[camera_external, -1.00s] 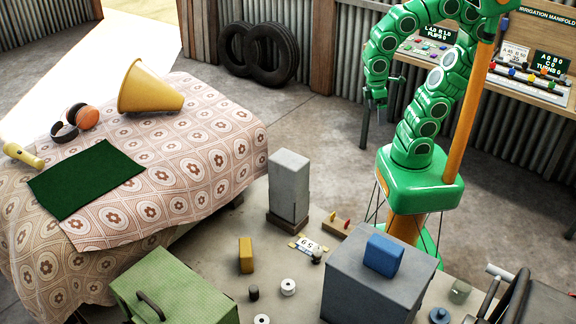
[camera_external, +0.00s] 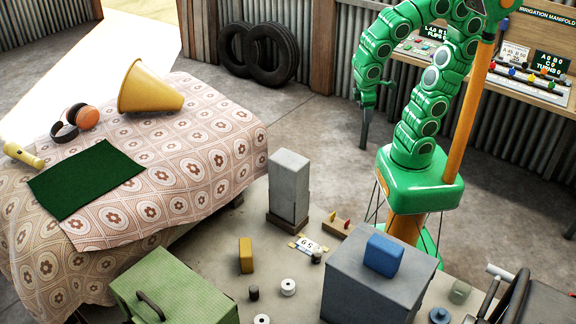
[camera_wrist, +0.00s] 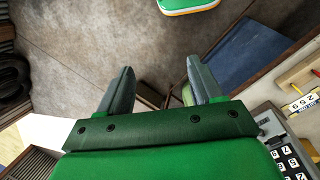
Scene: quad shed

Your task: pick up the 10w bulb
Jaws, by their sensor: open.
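I cannot pick out a bulb marked 10w in either view. Several small coloured pieces sit on the back-right bench boards (camera_external: 540,85), too small to identify. My gripper (camera_external: 365,142) hangs in the air in the external view, fingers pointing down, left of that bench and above the bare floor. In the wrist view my gripper (camera_wrist: 159,70) has its two fingers spread apart, with nothing between them.
A low table carries a tall grey block (camera_external: 289,185), a yellow block (camera_external: 246,255), a grey box (camera_external: 360,290) with a blue block (camera_external: 384,254), and a green case (camera_external: 180,295). A cloth-covered bed (camera_external: 200,150) stands left. Tyres (camera_external: 270,55) lean on the back wall. The middle floor is clear.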

